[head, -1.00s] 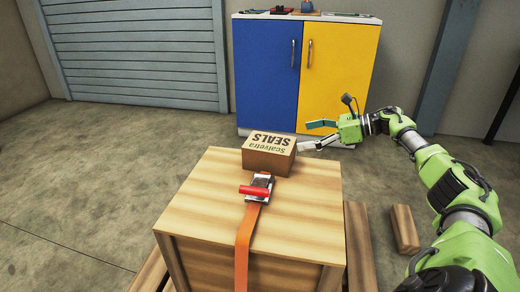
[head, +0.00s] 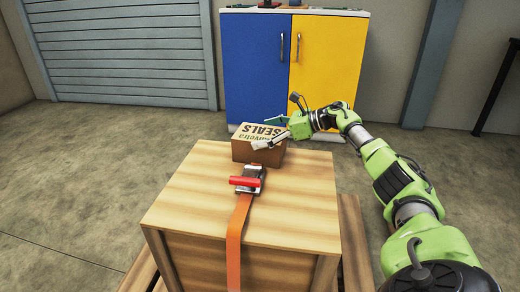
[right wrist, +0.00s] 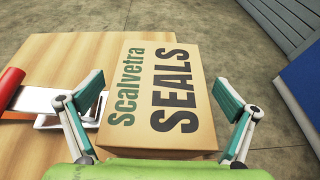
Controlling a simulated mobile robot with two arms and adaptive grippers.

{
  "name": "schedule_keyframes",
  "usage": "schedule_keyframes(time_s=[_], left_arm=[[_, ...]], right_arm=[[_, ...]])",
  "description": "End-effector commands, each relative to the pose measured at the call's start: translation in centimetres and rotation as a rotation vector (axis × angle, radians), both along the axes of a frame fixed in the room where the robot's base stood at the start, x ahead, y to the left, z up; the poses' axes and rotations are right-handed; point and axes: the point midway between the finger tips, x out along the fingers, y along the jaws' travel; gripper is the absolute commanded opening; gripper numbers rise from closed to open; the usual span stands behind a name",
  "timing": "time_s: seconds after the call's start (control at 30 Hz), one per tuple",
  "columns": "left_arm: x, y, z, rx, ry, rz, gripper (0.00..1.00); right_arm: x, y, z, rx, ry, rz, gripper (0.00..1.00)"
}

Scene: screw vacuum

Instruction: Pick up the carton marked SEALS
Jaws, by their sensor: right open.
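The brown carton marked SEALS (head: 257,150) sits at the back edge of the wooden crate's top (head: 190,190). In the right wrist view the carton (right wrist: 160,95) fills the middle, its printed top facing the camera. My right gripper (head: 272,131) is open at the carton. In the right wrist view its two fingers (right wrist: 158,100) stand on either side of the carton, with a visible gap on the right; contact on the left cannot be told. My left gripper is not in view.
A red-handled ratchet buckle (head: 248,180) with an orange strap (head: 238,230) lies on the crate in front of the carton, close to the left finger in the wrist view. A blue and yellow cabinet (head: 330,60) stands behind. Concrete floor is open at left.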

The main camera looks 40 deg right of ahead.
Motion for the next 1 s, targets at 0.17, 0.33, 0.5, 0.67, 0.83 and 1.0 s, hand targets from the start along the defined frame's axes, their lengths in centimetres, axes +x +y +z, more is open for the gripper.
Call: schedule_keyframes(time_s=[0.17, 0.33, 0.5, 0.67, 0.83, 1.0], left_arm=[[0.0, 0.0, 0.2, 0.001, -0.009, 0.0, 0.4], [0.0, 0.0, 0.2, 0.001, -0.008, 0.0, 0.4], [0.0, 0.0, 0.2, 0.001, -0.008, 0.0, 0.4], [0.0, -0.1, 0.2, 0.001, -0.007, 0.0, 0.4], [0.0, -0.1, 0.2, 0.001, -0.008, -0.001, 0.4], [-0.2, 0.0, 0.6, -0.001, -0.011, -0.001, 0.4]], right_arm=[[0.7, 0.4, -0.2, 0.0, 0.0, -0.001, 1.0], [0.6, 0.4, -0.2, 0.0, 0.0, -0.001, 0.97], [0.6, 0.4, -0.2, 0.0, 0.0, -0.001, 0.53], [0.7, 0.4, 0.1, 0.001, -0.005, -0.001, 0.44], [0.7, 0.4, 0.2, 0.001, -0.005, -0.001, 0.44], [0.7, 0.4, 1.2, 0.001, -0.006, -0.001, 0.44]])
